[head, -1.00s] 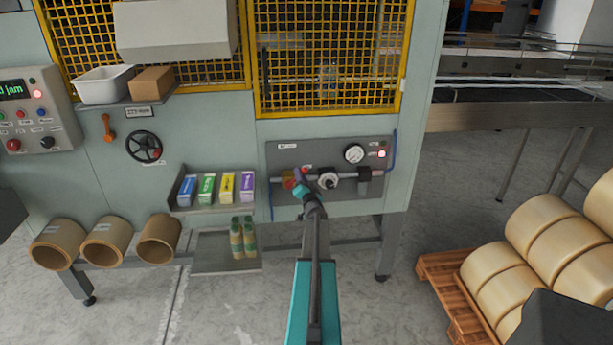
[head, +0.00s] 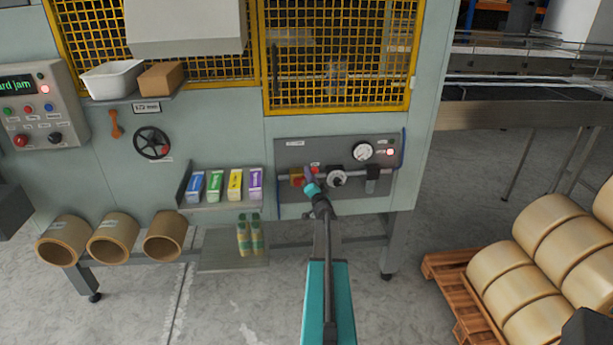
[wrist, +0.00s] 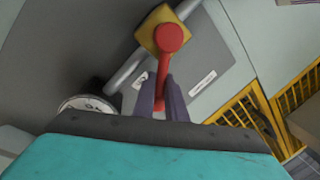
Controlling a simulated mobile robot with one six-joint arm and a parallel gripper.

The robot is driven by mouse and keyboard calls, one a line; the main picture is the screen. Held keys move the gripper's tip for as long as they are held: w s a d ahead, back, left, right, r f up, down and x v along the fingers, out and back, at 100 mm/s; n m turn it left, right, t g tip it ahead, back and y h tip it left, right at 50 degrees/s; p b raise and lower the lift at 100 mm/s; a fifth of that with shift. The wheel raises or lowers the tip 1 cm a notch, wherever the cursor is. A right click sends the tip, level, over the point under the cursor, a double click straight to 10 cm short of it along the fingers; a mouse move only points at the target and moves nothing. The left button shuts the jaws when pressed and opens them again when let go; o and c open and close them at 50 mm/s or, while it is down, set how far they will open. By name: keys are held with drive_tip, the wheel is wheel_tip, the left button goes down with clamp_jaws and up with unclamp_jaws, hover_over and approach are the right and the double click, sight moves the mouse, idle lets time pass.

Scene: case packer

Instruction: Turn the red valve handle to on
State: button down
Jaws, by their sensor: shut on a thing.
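In the head view my gripper (head: 309,178) reaches the grey valve panel (head: 290,154) from below. There the red and yellow of the valve (head: 297,179) show just left of the fingers, and my gripper partly covers the handle.
A pressure gauge (head: 362,152) and a lit red lamp (head: 390,152) are right of the valve. A shelf with several small boxes (head: 214,186) is to the left. A pallet of rolls (head: 460,300) stands at the lower right.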

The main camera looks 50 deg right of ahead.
drive_tip(key=c, duration=1.6)
unclamp_jaws()
drive_tip(key=shift+s+d+r, duration=0.35)
drive_tip(key=shift+d, duration=0.25)
drive_tip(key=shift+c, duration=0.2)
drive_tip(key=shift+a, duration=0.2)
drive_tip(key=shift+w+a+f, duration=0.15)
drive_tip(key=shift+f, duration=0.05)
drive_tip(key=b+v, duration=0.4)
drive_tip(key=v, duration=0.9)
drive_tip(key=shift+s+a, duration=0.15)
drive_tip(key=shift+s, duration=0.25)
